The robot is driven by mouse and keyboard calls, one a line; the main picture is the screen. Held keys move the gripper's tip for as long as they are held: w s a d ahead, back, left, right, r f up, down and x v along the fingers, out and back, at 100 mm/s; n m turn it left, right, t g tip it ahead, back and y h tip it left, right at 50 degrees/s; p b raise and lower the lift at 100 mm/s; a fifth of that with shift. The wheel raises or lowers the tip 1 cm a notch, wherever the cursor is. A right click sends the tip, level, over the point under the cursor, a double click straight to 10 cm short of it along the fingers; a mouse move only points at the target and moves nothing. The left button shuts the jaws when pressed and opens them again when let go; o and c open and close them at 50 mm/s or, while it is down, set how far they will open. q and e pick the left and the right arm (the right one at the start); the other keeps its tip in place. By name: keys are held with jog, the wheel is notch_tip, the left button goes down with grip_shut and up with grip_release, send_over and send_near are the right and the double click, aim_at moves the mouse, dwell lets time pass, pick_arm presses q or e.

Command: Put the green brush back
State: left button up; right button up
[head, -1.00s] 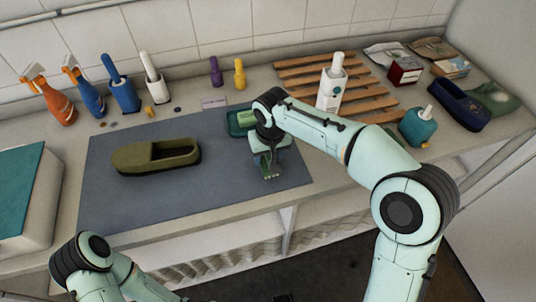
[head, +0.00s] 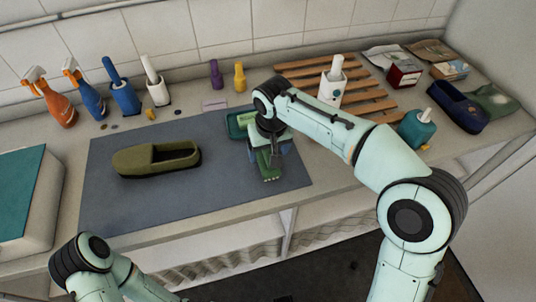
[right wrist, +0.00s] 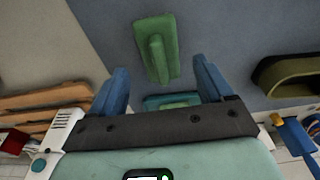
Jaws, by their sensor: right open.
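The green brush (head: 271,172) is over the grey mat, in front of the teal tray (head: 236,124), partly hidden by my right gripper (head: 268,160) in the head view. In the right wrist view the brush (right wrist: 157,48) shows whole, its raised handle towards me, just beyond and between the spread blue fingers of the right gripper (right wrist: 160,78). The fingers are apart and not touching it. The tray (right wrist: 172,101) shows behind the fingers, partly hidden. My left arm is at the lower left of the head view; its gripper is out of frame.
An olive shoe (head: 155,160) lies on the grey mat (head: 200,200). Spray bottles (head: 50,98), brush holders and small bottles line the wall. A wooden rack (head: 365,100) with a white bottle (head: 332,82) and a teal bottle (head: 416,130) stand right. The mat's front is clear.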

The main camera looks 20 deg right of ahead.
notch_tip(320, 180, up, 8)
jog(key=s+p, duration=0.1)
jog(key=shift+s, duration=0.1)
dwell(0.5)
